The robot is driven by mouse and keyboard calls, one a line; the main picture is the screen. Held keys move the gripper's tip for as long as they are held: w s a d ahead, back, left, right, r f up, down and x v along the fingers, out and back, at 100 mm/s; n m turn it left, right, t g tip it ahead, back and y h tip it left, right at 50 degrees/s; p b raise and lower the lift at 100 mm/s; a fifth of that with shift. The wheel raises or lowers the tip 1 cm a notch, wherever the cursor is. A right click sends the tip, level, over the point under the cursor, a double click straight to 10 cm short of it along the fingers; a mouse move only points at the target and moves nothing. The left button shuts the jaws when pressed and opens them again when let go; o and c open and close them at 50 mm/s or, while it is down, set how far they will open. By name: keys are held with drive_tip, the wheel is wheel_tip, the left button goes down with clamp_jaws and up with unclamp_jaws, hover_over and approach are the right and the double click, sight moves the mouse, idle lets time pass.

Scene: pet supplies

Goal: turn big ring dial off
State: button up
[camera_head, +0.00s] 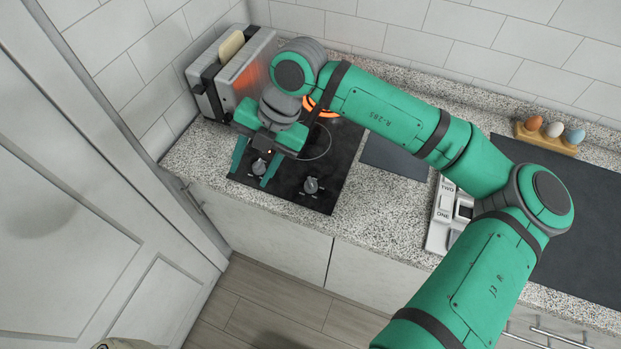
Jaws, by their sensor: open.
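A black cooktop (338,168) with a glass-like top is set in the counter. A ring (322,110) glows orange at its back, partly hidden by my arm. A thin, unlit ring outline shows in front of it. Two grey dials sit along the front: a left dial (259,167) and a right dial (311,186). No label shows which dial belongs to the glowing ring. My gripper (250,178) is open, its green fingers pointing down either side of the left dial. I cannot tell whether they touch it.
A silver toaster (236,75) with bread stands close behind and left of my gripper. A dark board (394,157) lies right of the cooktop. A white block with lettering (443,213) and an egg holder (546,139) are further right. A white door (75,215) is at left.

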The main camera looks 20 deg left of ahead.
sight(311, 182)
drive_tip(key=w+d+m+t+h, duration=0.3)
drive_tip(key=w+d+h, duration=0.1)
drive_tip(key=w+d, duration=0.5)
drive_tip(key=f, duration=0.7)
drive_tip(key=s+d+f, duration=0.1)
drive_tip(key=f, duration=0.3)
drive_tip(key=shift+s+d, duration=0.1)
drive_tip(key=shift+n, duration=0.3)
drive_tip(key=c, duration=1.1)
